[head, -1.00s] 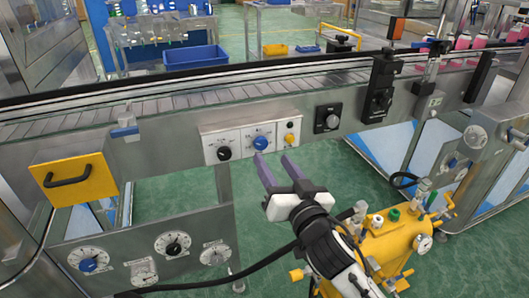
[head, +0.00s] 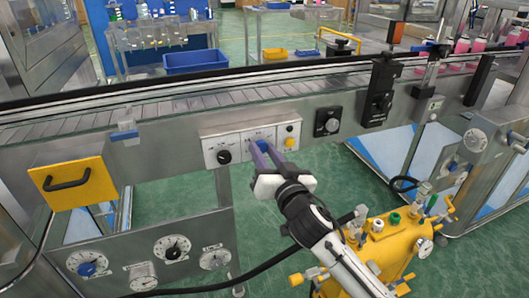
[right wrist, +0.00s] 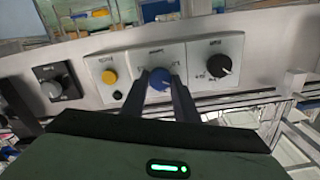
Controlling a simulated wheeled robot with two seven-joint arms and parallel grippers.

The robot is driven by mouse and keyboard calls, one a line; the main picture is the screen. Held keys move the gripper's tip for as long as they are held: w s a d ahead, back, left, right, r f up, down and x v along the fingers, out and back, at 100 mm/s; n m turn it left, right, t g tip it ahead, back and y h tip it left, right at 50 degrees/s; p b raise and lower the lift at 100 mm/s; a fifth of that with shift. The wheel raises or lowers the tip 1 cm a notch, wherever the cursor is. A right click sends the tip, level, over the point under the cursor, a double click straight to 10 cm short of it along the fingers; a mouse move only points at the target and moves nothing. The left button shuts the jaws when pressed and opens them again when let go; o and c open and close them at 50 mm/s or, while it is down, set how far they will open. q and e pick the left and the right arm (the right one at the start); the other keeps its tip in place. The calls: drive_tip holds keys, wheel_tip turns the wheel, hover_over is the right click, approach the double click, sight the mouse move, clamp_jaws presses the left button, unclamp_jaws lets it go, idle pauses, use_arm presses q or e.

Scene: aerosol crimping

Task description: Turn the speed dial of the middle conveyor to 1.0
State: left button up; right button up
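The control panel (head: 250,143) on the conveyor's side carries a black dial (head: 224,157) at left and a blue dial (head: 263,147) in its middle. My right gripper (head: 265,146) is open at the panel, its purple-grey fingers on either side of the blue dial. In the right wrist view the blue dial (right wrist: 160,79) shows between the two fingertips. I cannot tell whether the fingers touch it. The black dial (right wrist: 219,66) is at right there, clear of the fingers. The dial markings are too small to read. My left gripper is not in view.
A yellow button (head: 290,142) sits right of the blue dial. A separate black dial box (head: 328,120) is farther right. A yellow tank (head: 385,250) with fittings stands below right, near my right arm. A yellow drawer (head: 73,183) is at left.

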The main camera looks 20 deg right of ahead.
drive_tip(key=shift+c, duration=0.2)
drive_tip(key=n+p, duration=0.1)
drive_tip(key=n, duration=0.2)
drive_tip(key=shift+r, duration=0.1)
drive_tip(key=n+p, duration=0.1)
drive_tip(key=n, duration=0.1)
drive_tip(key=shift+n+p, duration=0.3)
drive_tip(key=n+p, duration=0.1)
drive_tip(key=n, duration=0.1)
drive_tip(key=shift+n, duration=1.1)
drive_tip(key=shift+n+p, duration=0.4)
drive_tip(key=shift+n, duration=0.8)
